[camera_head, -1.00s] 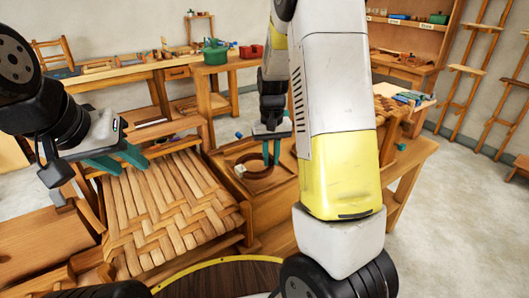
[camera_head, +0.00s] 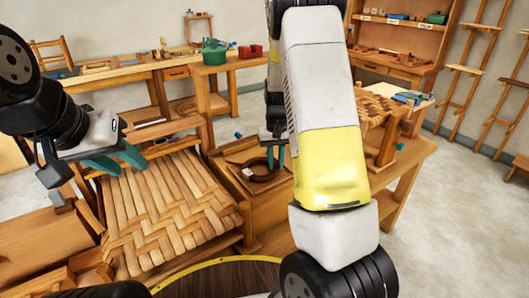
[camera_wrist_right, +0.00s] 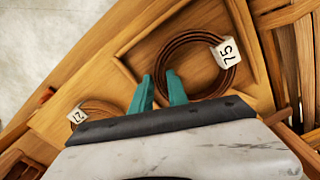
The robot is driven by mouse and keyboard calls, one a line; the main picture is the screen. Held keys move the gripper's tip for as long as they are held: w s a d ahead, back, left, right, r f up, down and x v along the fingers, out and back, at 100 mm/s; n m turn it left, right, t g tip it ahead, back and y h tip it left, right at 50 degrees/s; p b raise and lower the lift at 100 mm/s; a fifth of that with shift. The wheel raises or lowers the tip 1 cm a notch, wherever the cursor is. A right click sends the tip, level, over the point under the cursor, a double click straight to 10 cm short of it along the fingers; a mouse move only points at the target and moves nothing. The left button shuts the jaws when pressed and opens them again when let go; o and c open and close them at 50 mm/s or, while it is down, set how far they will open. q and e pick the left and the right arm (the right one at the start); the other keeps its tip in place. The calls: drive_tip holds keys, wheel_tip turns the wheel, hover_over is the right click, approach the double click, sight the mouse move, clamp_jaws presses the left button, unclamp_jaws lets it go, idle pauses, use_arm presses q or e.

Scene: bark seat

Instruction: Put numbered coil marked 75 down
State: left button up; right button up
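The coil marked 75 (camera_wrist_right: 228,52) is a brown ring with a white numbered tag, at the square recess of a wooden tray (camera_wrist_right: 125,62). In the head view the coil (camera_head: 257,177) is low in the tray (camera_head: 231,160). My right gripper (camera_wrist_right: 160,76) has its teal fingers at the coil's left rim. They stand a narrow gap apart and appear shut on the rim. In the head view my right gripper (camera_head: 275,152) is partly hidden by my arm. My left gripper (camera_head: 120,160) is open and empty over the back edge of the woven seat (camera_head: 170,205).
Another coil (camera_wrist_right: 95,106) with a white tag lies left of the recess in the right wrist view. A woven piece (camera_head: 375,105) stands right of my right arm. Open floor (camera_head: 450,210) is on the right.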

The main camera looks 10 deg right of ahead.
idle(0.3)
wheel_tip(320, 180, up, 11)
drive_tip(key=s+a+r+t+y, duration=0.2)
drive_tip(key=s+a+r+t, duration=0.15)
drive_tip(key=s+r, duration=0.8)
drive_tip(key=s+a+t, duration=0.1)
drive_tip(key=s, duration=0.3)
drive_tip(key=s+a, duration=0.1)
drive_tip(key=s, duration=0.3)
drive_tip(key=s+a+n+t, duration=0.1)
drive_tip(key=s, duration=0.3)
drive_tip(key=shift+s+a+r+t, duration=0.3)
drive_tip(key=shift+a+t, duration=0.05)
drive_tip(key=shift+a, duration=0.05)
